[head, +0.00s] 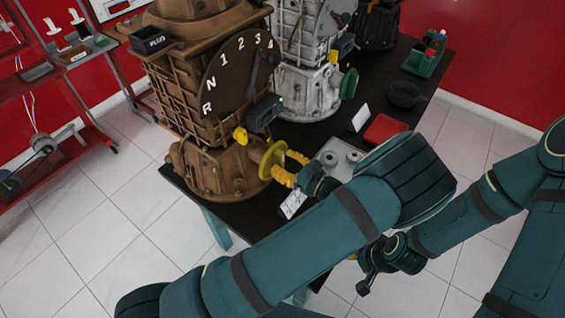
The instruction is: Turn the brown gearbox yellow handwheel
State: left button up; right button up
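The brown gearbox (165,80) stands upright on the dark table, with a dial lettered R, N and 1 to 4 on its front. Its yellow handwheel (268,155) sticks out low on its right side. My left gripper (286,167) is at the right side of the handwheel, its two yellow fingers apart, one above the other. The fingertips reach the wheel's rim; whether they touch it I cannot tell. The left arm hides part of the table. My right gripper (368,272) hangs low in front of the table, partly hidden by the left arm; its fingers do not show clearly.
A grey gearbox (304,90) with a green handwheel (349,83) stands behind. A black box (264,113) and yellow knob (240,136) sit just above the yellow handwheel. A red tray (385,129), black bowl (404,94) and green bin (422,63) lie right. A red rack (60,100) stands left.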

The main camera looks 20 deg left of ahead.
pick_arm(q)
grip_shut()
